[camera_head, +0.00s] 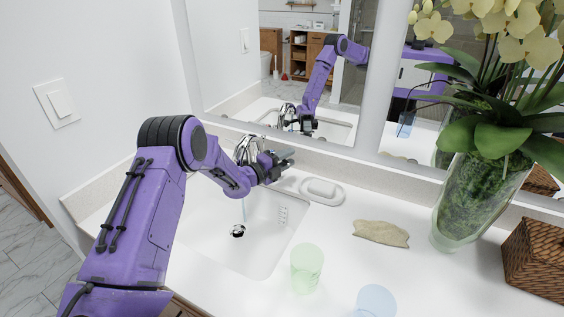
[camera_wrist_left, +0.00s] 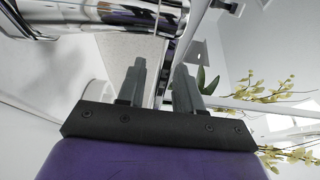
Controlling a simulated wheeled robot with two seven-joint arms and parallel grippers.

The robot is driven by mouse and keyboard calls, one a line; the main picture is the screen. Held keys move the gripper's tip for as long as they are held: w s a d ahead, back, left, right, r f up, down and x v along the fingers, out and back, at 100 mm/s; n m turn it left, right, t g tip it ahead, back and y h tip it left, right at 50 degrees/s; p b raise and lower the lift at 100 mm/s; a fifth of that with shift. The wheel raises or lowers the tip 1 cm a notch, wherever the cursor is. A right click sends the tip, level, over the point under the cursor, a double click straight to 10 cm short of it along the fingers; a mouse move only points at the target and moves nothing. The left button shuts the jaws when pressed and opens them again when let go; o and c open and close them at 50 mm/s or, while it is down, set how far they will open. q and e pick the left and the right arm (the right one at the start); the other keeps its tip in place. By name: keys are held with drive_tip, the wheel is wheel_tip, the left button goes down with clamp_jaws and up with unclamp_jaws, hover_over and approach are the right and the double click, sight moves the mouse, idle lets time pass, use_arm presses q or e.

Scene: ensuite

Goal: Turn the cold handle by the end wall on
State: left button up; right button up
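The chrome faucet (camera_head: 246,148) stands at the back of the white sink (camera_head: 262,240), partly hidden by my left arm. I cannot make out the handle by the end wall separately in the head view. My left gripper (camera_head: 283,160) is beside the faucet, on its right. In the left wrist view, chrome faucet parts (camera_wrist_left: 75,20) fill the top left, and the two fingers of my left gripper (camera_wrist_left: 160,68) stand apart with nothing between them. A thin pale streak, like water, hangs above the drain (camera_head: 238,231). My right gripper is not in view.
A soap dish (camera_head: 322,190), a tan cloth-like item (camera_head: 381,233), a green cup (camera_head: 307,267) and a blue cup (camera_head: 375,301) are on the counter. An orchid vase (camera_head: 470,200) and wicker box (camera_head: 535,255) stand right. A mirror (camera_head: 290,90) is behind; the end wall (camera_head: 90,50) is left.

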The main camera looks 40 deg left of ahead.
use_arm(q)
drive_tip(key=b+v, duration=0.2)
drive_tip(key=v, duration=0.8)
